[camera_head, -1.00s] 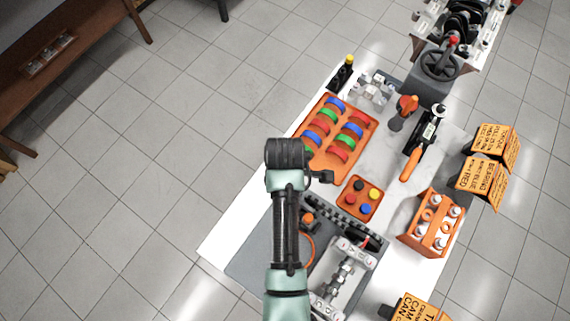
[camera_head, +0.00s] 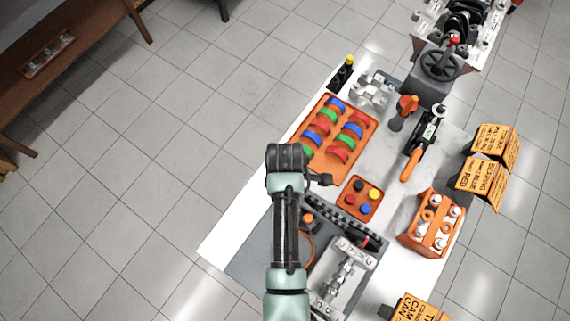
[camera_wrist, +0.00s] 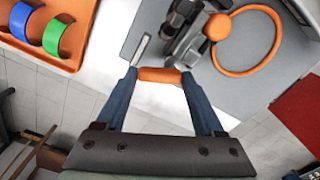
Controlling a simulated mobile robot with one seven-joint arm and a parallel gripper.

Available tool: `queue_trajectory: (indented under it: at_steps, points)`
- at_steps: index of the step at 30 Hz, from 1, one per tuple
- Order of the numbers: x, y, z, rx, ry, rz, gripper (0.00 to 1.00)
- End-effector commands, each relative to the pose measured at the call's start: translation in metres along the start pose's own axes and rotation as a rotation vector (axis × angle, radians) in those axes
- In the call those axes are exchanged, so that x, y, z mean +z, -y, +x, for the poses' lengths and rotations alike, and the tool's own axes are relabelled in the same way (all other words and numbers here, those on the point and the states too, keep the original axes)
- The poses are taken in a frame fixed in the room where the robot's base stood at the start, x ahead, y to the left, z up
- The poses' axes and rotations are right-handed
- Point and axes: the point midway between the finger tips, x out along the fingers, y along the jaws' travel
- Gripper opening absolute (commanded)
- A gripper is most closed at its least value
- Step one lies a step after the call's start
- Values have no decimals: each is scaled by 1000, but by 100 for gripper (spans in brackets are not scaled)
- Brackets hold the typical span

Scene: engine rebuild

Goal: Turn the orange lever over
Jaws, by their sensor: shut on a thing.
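The orange lever (camera_wrist: 160,75) shows in the wrist view as a short orange bar lying crosswise between my fingertips. My gripper (camera_wrist: 159,78) is shut on it, one blue-grey finger at each end. A dark metal mechanism (camera_wrist: 182,30) stands just beyond the lever, on a grey mat (camera_wrist: 143,22). In the head view my own arm hides the gripper and the lever.
Beside the lever are an orange knob (camera_wrist: 217,27) and an orange ring (camera_wrist: 276,48). An orange tray (camera_head: 358,162) of coloured half-rings lies nearby.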

Motion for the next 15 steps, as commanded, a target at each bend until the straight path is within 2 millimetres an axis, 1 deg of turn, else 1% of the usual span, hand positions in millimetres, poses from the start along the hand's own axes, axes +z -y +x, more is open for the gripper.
queue_trajectory:
  at_steps: [8, 15]
  points:
    - [1, 1, -1, -3, 0, 33, 14]
    - [3, 1, -3, -4, 1, 164, 14]
